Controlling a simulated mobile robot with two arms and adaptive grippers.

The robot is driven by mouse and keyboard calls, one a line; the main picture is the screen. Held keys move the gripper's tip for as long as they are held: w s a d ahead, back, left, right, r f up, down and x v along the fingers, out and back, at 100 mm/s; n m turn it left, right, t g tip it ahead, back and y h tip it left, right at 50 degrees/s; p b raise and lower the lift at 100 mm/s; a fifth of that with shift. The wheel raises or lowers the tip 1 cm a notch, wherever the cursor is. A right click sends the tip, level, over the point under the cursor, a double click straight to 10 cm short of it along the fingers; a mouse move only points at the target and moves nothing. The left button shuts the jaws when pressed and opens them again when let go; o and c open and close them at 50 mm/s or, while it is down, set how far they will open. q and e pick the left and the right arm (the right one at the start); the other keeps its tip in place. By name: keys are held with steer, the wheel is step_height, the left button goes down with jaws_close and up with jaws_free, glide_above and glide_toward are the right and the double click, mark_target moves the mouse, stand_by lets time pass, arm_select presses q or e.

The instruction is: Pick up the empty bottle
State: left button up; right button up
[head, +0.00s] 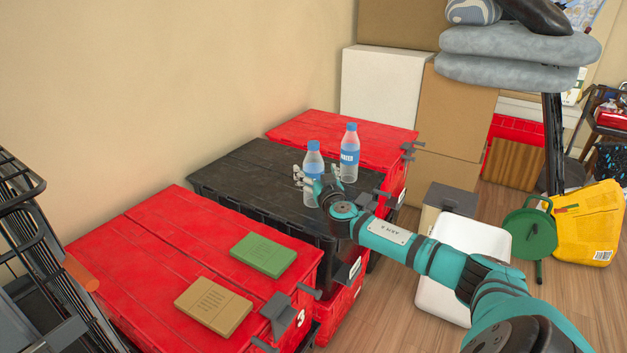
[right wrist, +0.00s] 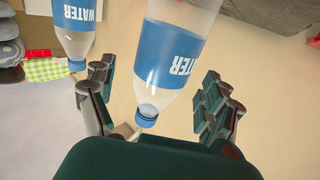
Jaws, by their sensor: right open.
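Two clear plastic bottles with blue caps and blue WATER labels stand upright on the black tote (head: 245,165). The nearer bottle (head: 313,163) is at my right gripper (head: 312,182). The other bottle (head: 349,140) stands behind it to the right. In the right wrist view, which appears upside down, one bottle (right wrist: 172,60) lies between the spread fingers of my right gripper (right wrist: 155,95), with gaps on both sides. The other bottle (right wrist: 74,35) is outside the fingers at left. I cannot tell surely which bottle is empty. My left gripper is not in view.
Red totes stand in front (head: 150,235) and behind (head: 290,125) the black one. A green book (head: 263,254) and a tan book (head: 213,305) lie on the front tote. Cardboard boxes (head: 455,110) are stacked behind. A black wire cart (head: 25,230) stands at left.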

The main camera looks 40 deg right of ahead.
steer(key=shift+x, duration=1.25)
steer(key=c, duration=1)
steer(key=shift+c, duration=0.2)
steer(key=shift+r, duration=0.1)
